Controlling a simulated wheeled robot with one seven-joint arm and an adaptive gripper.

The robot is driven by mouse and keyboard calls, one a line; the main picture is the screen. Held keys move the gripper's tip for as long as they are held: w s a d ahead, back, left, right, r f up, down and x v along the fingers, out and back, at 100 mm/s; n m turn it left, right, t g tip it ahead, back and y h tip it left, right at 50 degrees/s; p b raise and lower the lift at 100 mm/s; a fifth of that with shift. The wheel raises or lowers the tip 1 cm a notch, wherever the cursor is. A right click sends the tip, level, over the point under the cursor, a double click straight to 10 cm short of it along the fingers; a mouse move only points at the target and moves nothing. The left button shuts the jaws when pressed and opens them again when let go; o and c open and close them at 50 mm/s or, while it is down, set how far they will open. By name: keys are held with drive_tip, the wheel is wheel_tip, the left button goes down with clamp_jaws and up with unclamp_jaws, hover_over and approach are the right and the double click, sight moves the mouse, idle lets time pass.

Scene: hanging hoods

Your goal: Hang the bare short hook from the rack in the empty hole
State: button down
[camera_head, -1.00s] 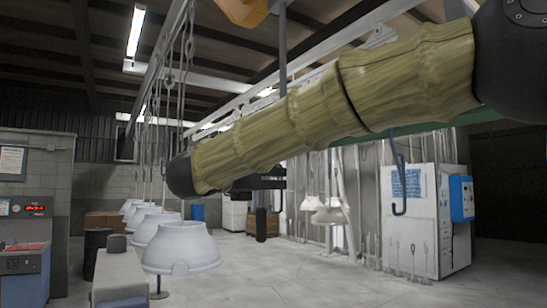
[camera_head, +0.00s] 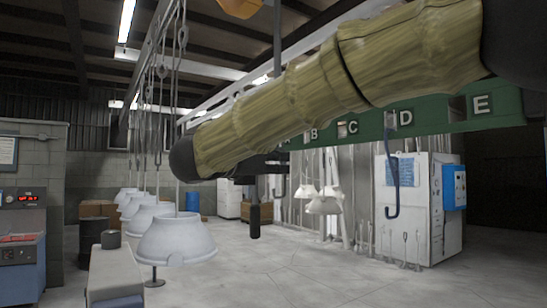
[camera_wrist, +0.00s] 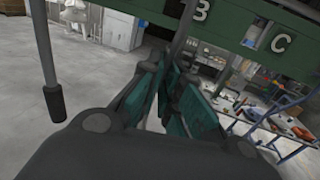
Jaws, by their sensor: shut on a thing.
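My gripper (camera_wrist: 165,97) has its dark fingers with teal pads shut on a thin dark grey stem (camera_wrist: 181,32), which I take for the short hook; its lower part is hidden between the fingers. The stem stands in front of the green lettered rack, next to B, in the wrist view (camera_wrist: 148,9). I cannot tell whether they touch. In the head view the rack (camera_head: 430,117) shows B to E with pale openings beside the letters. The opening by C (camera_head: 343,129) looks empty. A long blue hook (camera_head: 391,180) hangs at D. My arm hides part of the rack.
A rod with a black end (camera_wrist: 55,103) hangs left of my gripper. White lamp hoods (camera_head: 176,240) hang in a row at left. A white cabinet (camera_head: 415,220) stands behind the blue hook, and a cluttered table (camera_wrist: 280,125) lies below the rack.

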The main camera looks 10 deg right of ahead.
drive_tip(key=p+x, duration=0.3)
drive_tip(key=x, duration=0.1)
drive_tip(key=shift+d+f, duration=0.1)
idle(0.4)
idle(0.3)
drive_tip(key=shift+w+d+b, duration=0.35)
drive_tip(key=shift+d+b, duration=0.15)
drive_tip(key=shift+b, duration=0.4)
idle(0.4)
drive_tip(key=shift+b+x, duration=0.6)
drive_tip(key=shift+x, duration=0.25)
drive_tip(key=shift+w+d, duration=0.1)
drive_tip(key=shift+d, duration=0.15)
drive_tip(key=shift+b+x, duration=0.65)
drive_tip(key=shift+x, duration=0.7)
drive_tip(key=shift+f+b, duration=1.25)
drive_tip(key=shift+b, duration=0.9)
idle(0.8)
